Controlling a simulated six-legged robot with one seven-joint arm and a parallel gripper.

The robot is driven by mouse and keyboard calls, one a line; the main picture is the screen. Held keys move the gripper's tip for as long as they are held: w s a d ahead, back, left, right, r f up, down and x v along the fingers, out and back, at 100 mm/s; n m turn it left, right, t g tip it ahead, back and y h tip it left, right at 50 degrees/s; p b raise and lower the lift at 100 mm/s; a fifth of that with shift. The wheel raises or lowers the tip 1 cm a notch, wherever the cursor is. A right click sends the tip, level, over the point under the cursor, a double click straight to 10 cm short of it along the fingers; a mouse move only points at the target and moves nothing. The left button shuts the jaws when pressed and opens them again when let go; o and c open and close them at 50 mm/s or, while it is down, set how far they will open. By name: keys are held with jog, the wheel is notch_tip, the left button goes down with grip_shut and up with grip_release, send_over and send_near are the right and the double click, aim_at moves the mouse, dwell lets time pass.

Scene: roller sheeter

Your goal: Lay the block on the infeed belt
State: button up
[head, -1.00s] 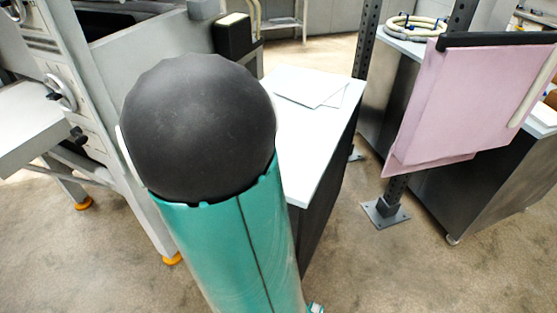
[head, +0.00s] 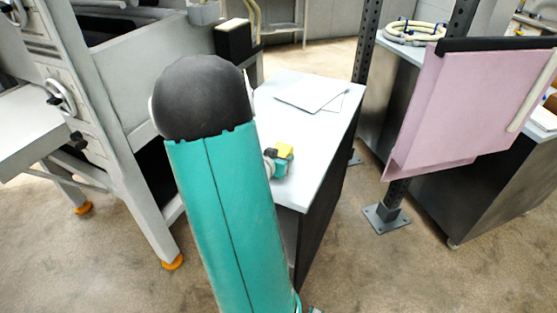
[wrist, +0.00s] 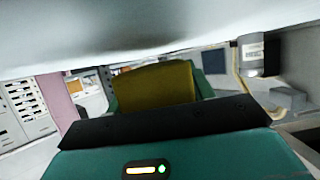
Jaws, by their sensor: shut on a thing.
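The yellow block (head: 284,150) is in my gripper (head: 275,157), by the left edge of the white-topped cabinet in the head view. In the wrist view the block (wrist: 152,86) looks dark yellow, and teal finger parts show behind it and to its right. The jaws are shut on it. I cannot tell whether the block touches the cabinet top. The sheeter (head: 110,110) stands at the left, with a pale flat table (head: 28,125) on its side. I cannot tell which part is the infeed belt. My arm hides part of the machine.
Flat sheets (head: 312,92) lie on the cabinet top (head: 318,140). A pink panel (head: 455,110) hangs at the right by a dark post. A coiled hose (head: 415,30) lies on a bench behind. A pale surface (wrist: 120,30) fills the top of the wrist view.

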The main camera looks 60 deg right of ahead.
jog(key=shift+f, duration=0.7)
jog(key=shift+w, duration=0.1)
jog(key=shift+f, duration=0.2)
jog(key=o, duration=1.1)
